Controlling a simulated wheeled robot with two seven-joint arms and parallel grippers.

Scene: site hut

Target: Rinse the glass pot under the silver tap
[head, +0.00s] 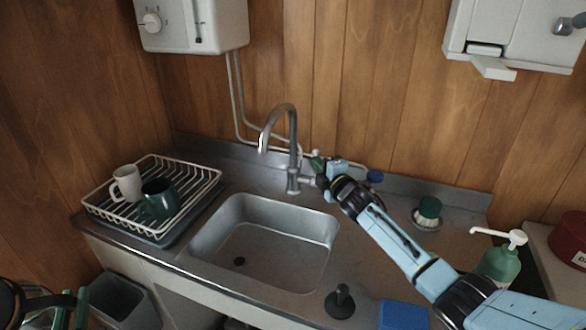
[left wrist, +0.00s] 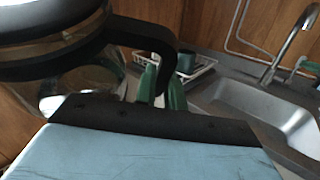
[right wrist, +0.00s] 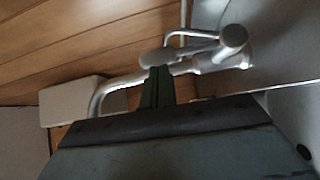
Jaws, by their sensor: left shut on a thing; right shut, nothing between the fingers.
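The silver tap (head: 292,150) stands behind the steel sink (head: 265,212), its curved spout over the basin. No water shows from it. The glass pot (left wrist: 65,62), with black lid, band and handle, fills the upper left of the left wrist view; its black part also shows at the lower left edge of the head view (head: 9,303). My left gripper (left wrist: 163,85) is shut on the pot's handle, left of the sink front. My right gripper (head: 317,160) is shut and empty beside the tap's lever side; in the right wrist view its green fingers overlap the tap (right wrist: 205,62), contact unclear.
A white wire rack (head: 200,182) with a white mug (head: 126,182) and dark green mug (head: 160,198) stands left of the sink. Right of it are a brush (head: 429,210), black plunger (head: 340,301), blue sponge (head: 403,315) and soap bottle (head: 499,262). The basin looks empty.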

